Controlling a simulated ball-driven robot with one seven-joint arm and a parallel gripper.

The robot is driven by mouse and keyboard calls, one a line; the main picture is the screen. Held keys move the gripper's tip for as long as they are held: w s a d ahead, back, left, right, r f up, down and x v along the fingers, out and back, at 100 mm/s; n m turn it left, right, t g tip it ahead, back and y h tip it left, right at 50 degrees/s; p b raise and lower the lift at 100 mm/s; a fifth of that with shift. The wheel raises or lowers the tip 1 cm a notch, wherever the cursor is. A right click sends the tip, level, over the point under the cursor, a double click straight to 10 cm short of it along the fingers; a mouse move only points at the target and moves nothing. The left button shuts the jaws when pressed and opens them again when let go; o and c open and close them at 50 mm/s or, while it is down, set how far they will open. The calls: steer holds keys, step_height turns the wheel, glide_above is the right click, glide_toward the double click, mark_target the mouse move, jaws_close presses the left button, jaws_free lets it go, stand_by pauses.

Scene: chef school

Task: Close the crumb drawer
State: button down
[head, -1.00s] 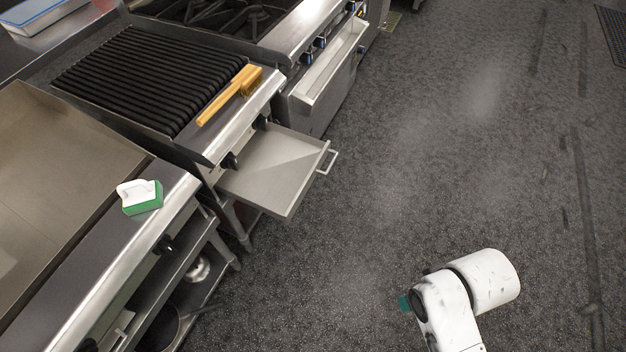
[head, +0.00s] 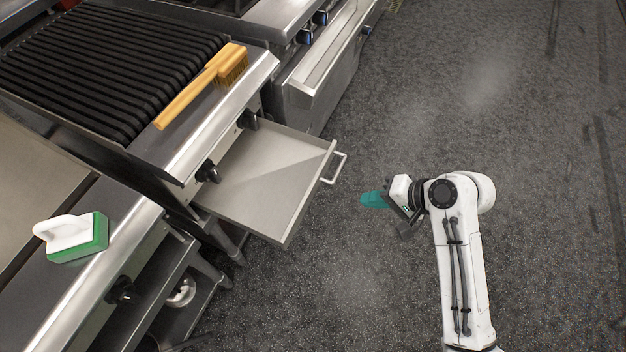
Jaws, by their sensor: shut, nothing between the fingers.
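The crumb drawer (head: 262,186) is a flat grey metal tray pulled well out from under the charbroiler grill (head: 112,62). Its white bar handle (head: 336,168) faces right, toward my arm. My gripper (head: 372,199), with teal fingers, is shut and empty. It is to the right of the drawer's front and a little below the handle in the picture, apart from it by a small gap of floor. The fingers point left toward the drawer.
A wooden brush (head: 205,84) lies on the grill's front ledge. A green and white scrubber (head: 76,237) sits on the griddle's ledge at left. Black knobs (head: 208,172) stick out above the drawer. A range (head: 322,62) stands beyond. The floor (head: 510,130) at right is clear.

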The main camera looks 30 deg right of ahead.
steer(key=w, duration=0.2)
steer(key=b, duration=0.2)
glide_toward(313, 191)
steer(key=s+x, duration=0.1)
steer(key=x, duration=0.4)
steer(key=shift+w+a, duration=0.25)
steer(key=shift+w, duration=0.35)
steer(key=w+a, duration=0.4)
steer(key=w, duration=0.2)
steer(key=w+a+b, duration=0.1)
steer(key=w+a, duration=0.4)
steer(key=w, duration=0.1)
steer(key=w+a, duration=0.4)
steer(key=w, duration=0.2)
steer(key=shift+a, duration=0.15)
